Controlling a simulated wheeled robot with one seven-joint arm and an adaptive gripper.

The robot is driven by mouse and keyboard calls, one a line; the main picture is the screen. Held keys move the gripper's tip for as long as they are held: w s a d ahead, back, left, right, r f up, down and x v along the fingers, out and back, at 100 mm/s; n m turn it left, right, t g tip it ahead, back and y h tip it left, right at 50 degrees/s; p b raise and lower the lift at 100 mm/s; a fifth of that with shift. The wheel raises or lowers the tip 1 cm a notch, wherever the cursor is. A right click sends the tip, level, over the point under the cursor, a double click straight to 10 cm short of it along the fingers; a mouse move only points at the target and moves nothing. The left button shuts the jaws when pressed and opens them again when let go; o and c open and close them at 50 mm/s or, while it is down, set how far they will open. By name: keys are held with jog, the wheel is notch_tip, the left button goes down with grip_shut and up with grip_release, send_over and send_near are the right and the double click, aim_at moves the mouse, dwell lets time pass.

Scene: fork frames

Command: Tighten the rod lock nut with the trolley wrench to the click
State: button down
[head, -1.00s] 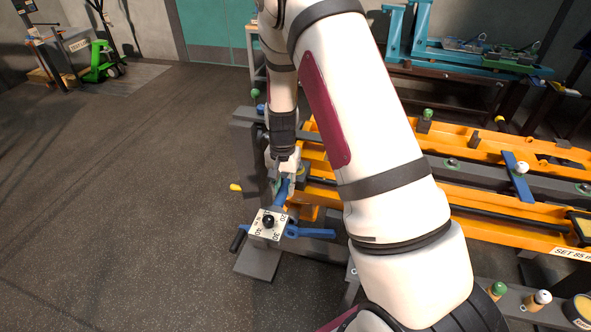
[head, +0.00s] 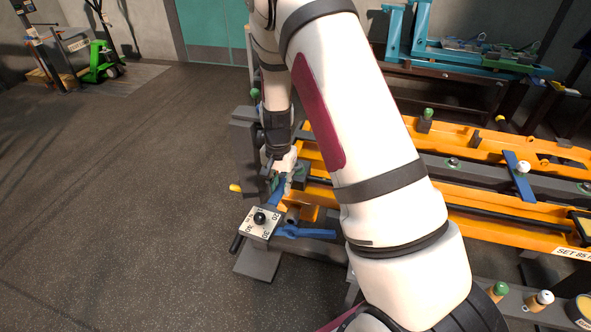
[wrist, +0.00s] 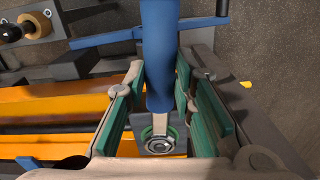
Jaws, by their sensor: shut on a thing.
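My gripper (wrist: 162,108) is shut on the blue handle of the wrench (wrist: 158,60), with green-padded fingers on both sides of it in the wrist view. In the head view my gripper (head: 282,172) is partly hidden, and the wrench (head: 277,190) shows as a short blue piece below it. Under the handle a pale metal shank leads toward a shiny round nut (wrist: 158,146) with a green ring. Whether the wrench is seated on that nut I cannot tell.
A blue lever (head: 305,232) sticks out right of the plate, and crosses the top of the wrist view (wrist: 100,40). Orange rails (head: 480,228) lie to the right. Open floor (head: 130,200) lies to the left.

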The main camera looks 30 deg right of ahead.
jog(key=shift+w+a+r+m, duration=0.1)
jog(key=shift+w+a+m, duration=0.2)
jog(key=shift+w, duration=0.25)
jog(key=shift+s+d+n, duration=0.55)
jog(key=shift+s+n, duration=0.15)
dwell(0.4)
jog(key=c, duration=1.9)
grip_release()
jog(key=shift+c, duration=0.2)
grip_shut()
jog(key=shift+c, duration=0.9)
grip_release()
grip_shut()
jog(key=shift+s+d+p, duration=0.15)
jog(key=shift+s+p, duration=0.15)
